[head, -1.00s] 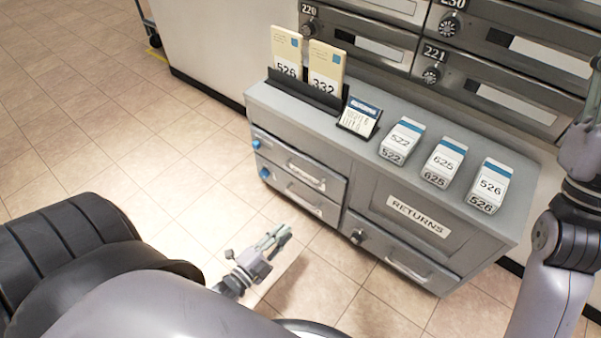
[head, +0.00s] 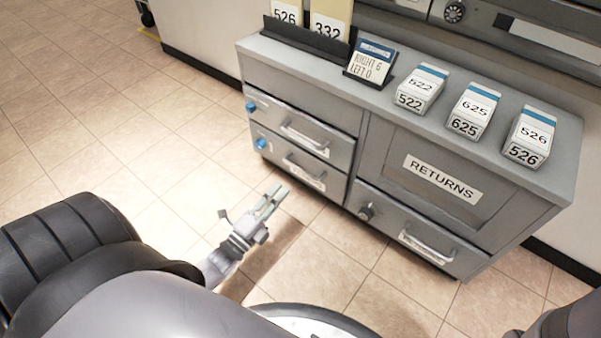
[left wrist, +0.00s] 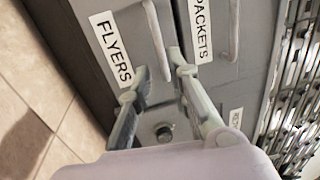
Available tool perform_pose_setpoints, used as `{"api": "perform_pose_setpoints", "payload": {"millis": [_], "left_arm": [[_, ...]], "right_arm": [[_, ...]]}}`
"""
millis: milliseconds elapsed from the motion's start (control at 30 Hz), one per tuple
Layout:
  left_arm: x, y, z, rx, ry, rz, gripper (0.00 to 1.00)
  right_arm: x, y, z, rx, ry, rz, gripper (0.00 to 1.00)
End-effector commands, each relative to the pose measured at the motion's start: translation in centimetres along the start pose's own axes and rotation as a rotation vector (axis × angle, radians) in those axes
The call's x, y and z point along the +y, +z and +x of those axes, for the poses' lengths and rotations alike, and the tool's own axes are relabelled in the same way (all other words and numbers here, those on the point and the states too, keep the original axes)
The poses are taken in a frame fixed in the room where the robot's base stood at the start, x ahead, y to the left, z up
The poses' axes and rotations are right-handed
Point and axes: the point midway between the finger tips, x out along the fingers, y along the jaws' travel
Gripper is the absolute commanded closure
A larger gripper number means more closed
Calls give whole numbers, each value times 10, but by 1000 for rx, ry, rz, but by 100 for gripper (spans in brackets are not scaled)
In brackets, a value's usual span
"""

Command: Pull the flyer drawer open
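The flyer drawer is the lower left drawer of the grey cabinet; its white FLYERS label (left wrist: 111,48) and metal handle (left wrist: 158,40) show in the left wrist view. In the head view its handle (head: 304,170) is right of a blue knob. The drawer looks shut. My left gripper (head: 277,193) is in front of and below this drawer, fingers apart and empty. In the left wrist view the open fingertips (left wrist: 160,66) frame the end of the flyer handle; contact cannot be told. My right gripper is out of view.
Above is the PACKETS drawer (left wrist: 202,28). To the right are the RETURNS panel (head: 443,178) and a lower drawer with a dark knob (head: 367,211). Numbered boxes (head: 473,108) and a small sign (head: 371,62) stand on the cabinet top. The floor at left is clear.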

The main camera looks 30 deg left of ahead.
Motion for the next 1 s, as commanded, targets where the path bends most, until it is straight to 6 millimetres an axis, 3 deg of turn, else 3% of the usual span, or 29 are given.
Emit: {"api": "perform_pose_setpoints", "payload": {"millis": [200,400,600,867,1000], "left_arm": [[4,0,48,3,-5,0,82],[3,0,81,2,-2,0,82],[1,0,95,1,0,-1,82],[0,0,97,1,1,-1,82],[0,0,97,1,1,-1,89]], "right_arm": [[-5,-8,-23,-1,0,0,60],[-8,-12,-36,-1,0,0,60],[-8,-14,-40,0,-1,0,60],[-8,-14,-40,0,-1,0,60],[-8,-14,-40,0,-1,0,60]]}}
